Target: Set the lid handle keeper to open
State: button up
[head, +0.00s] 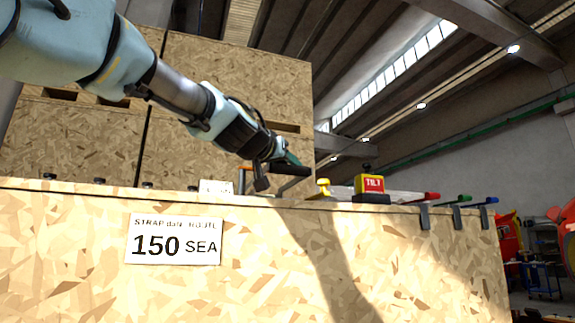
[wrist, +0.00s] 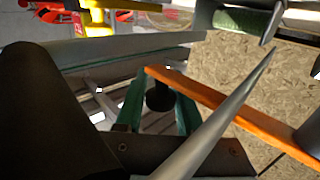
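My gripper (head: 291,160) hangs just above the top edge of the wooden crate in the head view, its green fingertips close to a dark bar. In the wrist view, my gripper's two green fingers (wrist: 158,108) stand apart. A black cylindrical knob (wrist: 158,97) shows between them and nearly fills the gap. An orange bar (wrist: 225,108) runs from beside the fingers to the lower right; its orange part also shows in the head view (head: 245,169). I cannot tell whether the fingers press on the knob, or which part is the lid handle keeper.
The crate (head: 270,250) bears a "150 SEA" label. On its top are a yellow fitting (head: 323,188), a red and yellow "TILT" box (head: 370,184), and red, green and blue handled clamps (head: 458,208). A grey tapered bar (wrist: 230,105) crosses the wrist view. Taller wooden crates stand behind.

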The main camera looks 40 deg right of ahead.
grip_shut()
dwell(1.0)
